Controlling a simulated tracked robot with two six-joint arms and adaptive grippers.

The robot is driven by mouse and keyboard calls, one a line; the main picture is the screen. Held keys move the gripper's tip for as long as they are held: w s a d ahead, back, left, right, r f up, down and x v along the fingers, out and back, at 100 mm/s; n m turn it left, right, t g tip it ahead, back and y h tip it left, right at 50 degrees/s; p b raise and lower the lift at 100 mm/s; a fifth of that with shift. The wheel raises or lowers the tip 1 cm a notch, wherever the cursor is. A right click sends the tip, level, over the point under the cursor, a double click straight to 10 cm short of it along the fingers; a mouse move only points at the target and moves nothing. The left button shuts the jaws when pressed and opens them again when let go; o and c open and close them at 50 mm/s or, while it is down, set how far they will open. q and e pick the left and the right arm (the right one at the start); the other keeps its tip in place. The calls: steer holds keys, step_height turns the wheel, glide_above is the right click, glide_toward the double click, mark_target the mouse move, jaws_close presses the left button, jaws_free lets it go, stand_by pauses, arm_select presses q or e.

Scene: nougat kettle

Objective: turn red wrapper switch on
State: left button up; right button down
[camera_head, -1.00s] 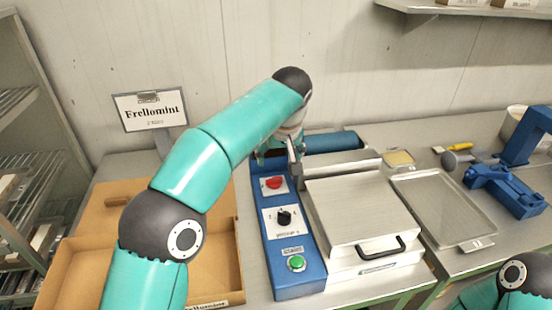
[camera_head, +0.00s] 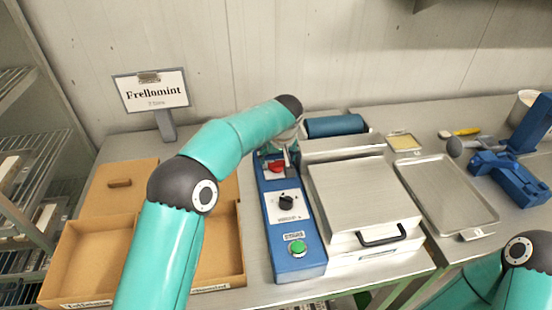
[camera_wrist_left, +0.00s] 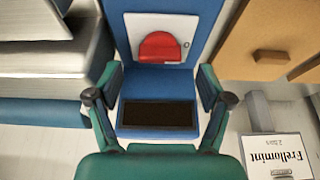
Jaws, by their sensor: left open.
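The red wrapper switch (camera_head: 276,167) is a red knob on a white plate at the far end of the blue control panel (camera_head: 271,212). In the left wrist view the red knob (camera_wrist_left: 160,47) shows whole, beyond the fingertips. My left gripper (camera_head: 279,155) is over the far end of the panel, close to the knob and partly covering it in the head view. In the wrist view its two fingers (camera_wrist_left: 159,97) are wide apart with nothing between them, and a dark rectangle on the panel lies below. I cannot tell whether a finger touches the knob. My right gripper is out of view.
A black dial (camera_head: 286,202) and a green button (camera_head: 297,248) sit nearer on the same panel. A steel machine with a lid (camera_head: 362,195) stands right of it. Cardboard boxes (camera_head: 95,255) lie left, with the Frellomint sign (camera_head: 151,91) behind.

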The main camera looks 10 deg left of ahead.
mark_target(277, 162)
arm_select(q)
steer(key=shift+p+x, duration=0.35)
steer(key=shift+x, duration=1.5)
